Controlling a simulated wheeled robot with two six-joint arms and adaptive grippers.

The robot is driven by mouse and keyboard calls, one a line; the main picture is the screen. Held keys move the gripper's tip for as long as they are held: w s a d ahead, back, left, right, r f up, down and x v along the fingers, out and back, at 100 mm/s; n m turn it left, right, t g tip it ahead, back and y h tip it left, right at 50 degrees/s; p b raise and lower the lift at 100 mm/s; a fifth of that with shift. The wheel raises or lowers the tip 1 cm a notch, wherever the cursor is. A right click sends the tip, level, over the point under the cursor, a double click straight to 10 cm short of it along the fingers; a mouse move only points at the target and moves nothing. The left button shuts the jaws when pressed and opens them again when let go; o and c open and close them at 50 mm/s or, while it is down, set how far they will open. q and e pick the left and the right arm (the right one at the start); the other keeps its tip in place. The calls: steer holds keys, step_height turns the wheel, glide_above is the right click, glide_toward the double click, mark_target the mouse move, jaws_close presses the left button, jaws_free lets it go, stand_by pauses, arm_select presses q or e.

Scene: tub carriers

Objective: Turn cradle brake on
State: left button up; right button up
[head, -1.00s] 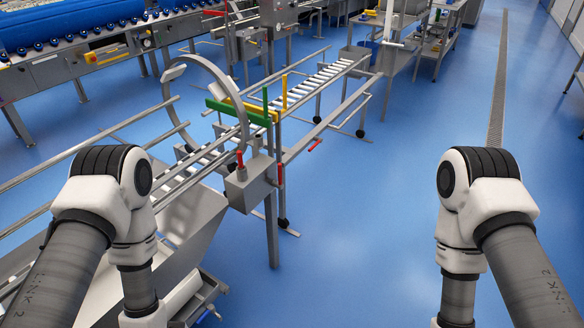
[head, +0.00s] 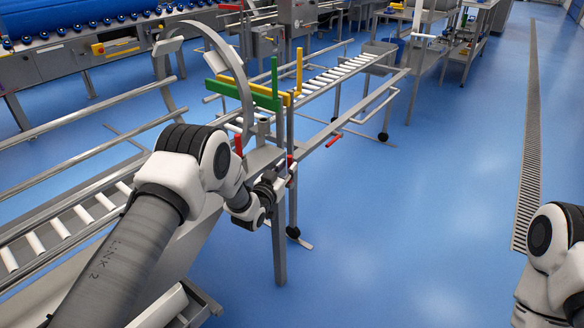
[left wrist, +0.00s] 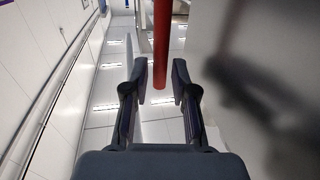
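The tub cradle shows in the head view as a large grey ring (head: 241,75) with green and yellow bars beside it, over a roller track. A red lever (head: 238,145) stands at the grey box under the ring. Another red handle (head: 290,160) is by the post right of that box, partly hidden by my left gripper (head: 284,177). Nothing marks which one is the brake. In the left wrist view, my left gripper (left wrist: 160,82) is open, with a red bar (left wrist: 160,45) between its fingertips and gaps on both sides. My right gripper is out of view.
A roller conveyor (head: 340,76) runs to the back, with a red handle (head: 333,140) on its side rail. A steel post (head: 278,245) stands below my left gripper. Blue floor (head: 400,240) to the right is clear.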

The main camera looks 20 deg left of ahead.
arm_select(q)
steer(key=shift+w+d+r, duration=0.1)
steer(key=shift+w+d, duration=0.1)
steer(key=shift+w, duration=1.15)
jaws_close()
steer(key=shift+b, duration=0.3)
